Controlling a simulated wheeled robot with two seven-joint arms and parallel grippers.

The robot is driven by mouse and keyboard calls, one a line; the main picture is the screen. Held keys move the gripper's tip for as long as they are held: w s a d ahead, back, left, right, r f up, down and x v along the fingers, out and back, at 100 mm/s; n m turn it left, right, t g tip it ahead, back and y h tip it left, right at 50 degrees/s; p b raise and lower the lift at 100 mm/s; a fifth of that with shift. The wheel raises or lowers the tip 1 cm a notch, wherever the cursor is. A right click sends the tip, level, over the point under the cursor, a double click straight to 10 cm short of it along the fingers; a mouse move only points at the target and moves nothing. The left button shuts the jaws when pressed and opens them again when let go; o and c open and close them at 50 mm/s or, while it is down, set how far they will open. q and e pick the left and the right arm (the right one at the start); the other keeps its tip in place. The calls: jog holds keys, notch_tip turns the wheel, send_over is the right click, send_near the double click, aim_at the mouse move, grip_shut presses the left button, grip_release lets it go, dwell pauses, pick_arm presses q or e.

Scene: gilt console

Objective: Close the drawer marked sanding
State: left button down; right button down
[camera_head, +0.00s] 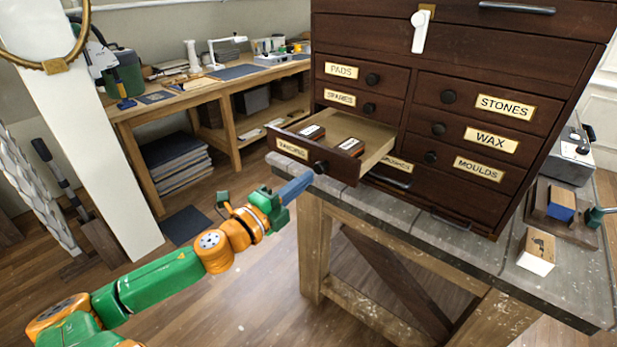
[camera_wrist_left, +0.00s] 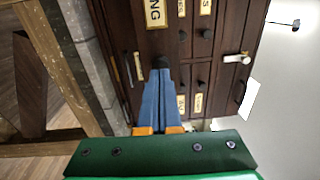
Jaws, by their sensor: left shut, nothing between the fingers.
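The drawer marked sanding (camera_head: 338,165) is pulled out of the dark wooden cabinet (camera_head: 400,55), on its left side. Its brass label shows on the front, with a round dark knob (camera_head: 321,167) beside it. My right gripper is out of view.
Other drawers, marked pads, spares, stones, wax and moulds, are shut. The cabinet stands on a grey-topped bench (camera_head: 440,225). A small wooden block (camera_head: 537,250) lies at the bench's right. A long workbench (camera_head: 220,85) stands behind at the left.

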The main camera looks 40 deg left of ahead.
pick_arm(q)
jog(key=shift+w, duration=0.9)
jog(key=shift+d, duration=0.1)
jog(key=shift+w, duration=0.1)
